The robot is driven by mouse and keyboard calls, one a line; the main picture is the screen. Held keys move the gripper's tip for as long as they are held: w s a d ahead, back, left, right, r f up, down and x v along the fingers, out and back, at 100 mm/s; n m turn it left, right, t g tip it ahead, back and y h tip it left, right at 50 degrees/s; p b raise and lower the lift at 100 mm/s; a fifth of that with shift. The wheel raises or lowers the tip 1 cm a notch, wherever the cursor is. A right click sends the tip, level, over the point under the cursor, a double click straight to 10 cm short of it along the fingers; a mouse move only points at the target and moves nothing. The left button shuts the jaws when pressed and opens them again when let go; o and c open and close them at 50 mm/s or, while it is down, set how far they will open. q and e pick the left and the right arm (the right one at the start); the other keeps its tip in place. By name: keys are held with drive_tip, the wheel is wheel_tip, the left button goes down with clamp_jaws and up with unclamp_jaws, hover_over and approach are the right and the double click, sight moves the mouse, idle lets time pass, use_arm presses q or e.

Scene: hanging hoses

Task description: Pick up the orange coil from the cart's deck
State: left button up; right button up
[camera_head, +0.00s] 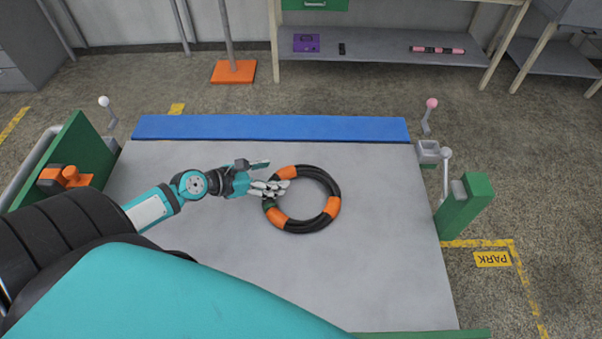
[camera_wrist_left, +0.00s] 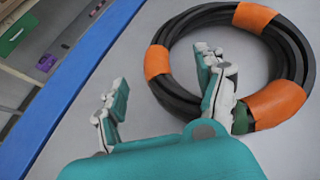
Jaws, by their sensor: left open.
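The coil (camera_head: 326,178) is a ring of black hose with several orange bands and a small green patch. It lies flat on the cart's grey deck (camera_head: 380,270). My left gripper (camera_head: 272,176) is open at the coil's left side. In the left wrist view, the coil (camera_wrist_left: 180,97) fills the upper right. One finger of the left gripper (camera_wrist_left: 165,95) overlaps the coil's near edge by the green patch, and the other is over bare deck. Whether the fingers touch the hose I cannot tell. My right gripper is not in view.
A blue strip (camera_head: 270,128) runs along the deck's far edge. Green end panels (camera_head: 467,208) and upright levers (camera_head: 428,115) stand at the sides. A bench shelf (camera_head: 380,47) behind holds a purple box (camera_head: 306,42) and a pink bar. The deck right of the coil is clear.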

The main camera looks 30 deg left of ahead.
sight(281, 174)
use_arm(q)
drive_tip(key=x, duration=0.4)
drive_tip(key=shift+w, duration=0.1)
clamp_jaws()
idle(0.3)
